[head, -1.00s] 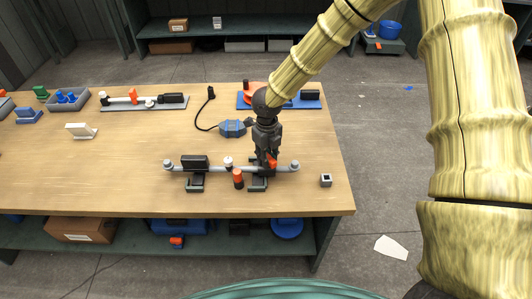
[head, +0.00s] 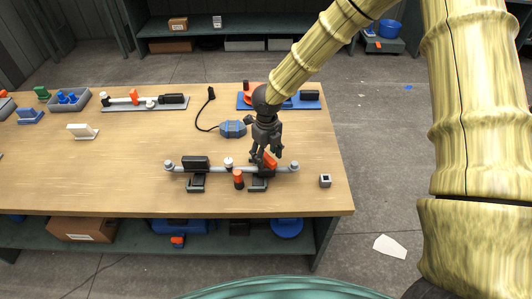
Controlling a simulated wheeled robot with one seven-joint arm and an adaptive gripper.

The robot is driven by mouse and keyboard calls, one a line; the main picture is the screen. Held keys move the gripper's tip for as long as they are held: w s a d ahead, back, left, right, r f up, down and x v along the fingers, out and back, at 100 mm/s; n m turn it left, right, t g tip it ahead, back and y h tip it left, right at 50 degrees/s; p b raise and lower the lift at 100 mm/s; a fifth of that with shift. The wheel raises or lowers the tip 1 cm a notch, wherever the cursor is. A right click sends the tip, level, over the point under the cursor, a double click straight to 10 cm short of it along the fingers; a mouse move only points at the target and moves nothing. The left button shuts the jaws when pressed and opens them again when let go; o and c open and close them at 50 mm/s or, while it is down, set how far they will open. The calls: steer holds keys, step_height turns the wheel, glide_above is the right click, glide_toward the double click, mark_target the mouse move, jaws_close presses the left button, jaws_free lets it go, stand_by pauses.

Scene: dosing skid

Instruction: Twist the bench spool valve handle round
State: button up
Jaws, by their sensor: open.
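The bench spool is a grey pipe (head: 215,169) with end caps, held on two dark stands near the table's front edge. Its orange valve handle (head: 270,160) sits right of the pipe's middle and looks tilted. My gripper (head: 264,156) points down over this handle with its dark fingers spread. The handle shows between or just beside the fingers; I cannot tell whether they touch it. The fingers partly hide the valve body.
An orange-topped cylinder (head: 238,179) stands in front of the pipe, and a small grey block (head: 325,180) lies to the right. A blue connector (head: 232,129) with a black cable lies behind. A grey board with another valve (head: 145,104) is back left.

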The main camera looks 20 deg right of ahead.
steer(key=shift+r+p, duration=2.3)
steer(key=shift+r, duration=0.5)
steer(key=shift+f, duration=0.1)
